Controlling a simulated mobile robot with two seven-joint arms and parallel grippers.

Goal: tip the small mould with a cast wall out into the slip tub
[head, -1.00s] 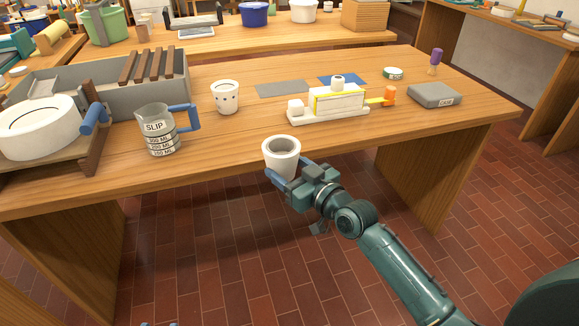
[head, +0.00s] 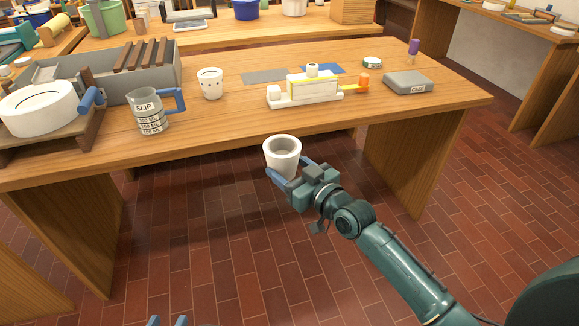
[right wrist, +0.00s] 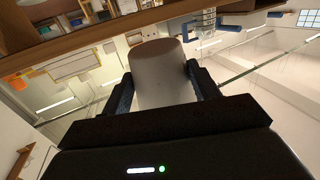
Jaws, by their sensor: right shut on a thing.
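The small mould (head: 282,153), a white cup with a thick rim, is upright in my right gripper (head: 290,170), in front of the table edge. In the right wrist view the mould (right wrist: 163,75) sits between the two blue fingers. Its inside looks grey; I cannot make out a cast wall. My left gripper (head: 167,321) shows only two separated fingertips at the bottom edge, with nothing seen between them. A grey open tub (head: 160,88) with wooden slats across it stands at the table's left; it has no readable label.
A white cup with dots (head: 211,86), a white-and-yellow device (head: 305,92) and a grey box (head: 408,83) are on the table (head: 230,120). Its front middle is clear.

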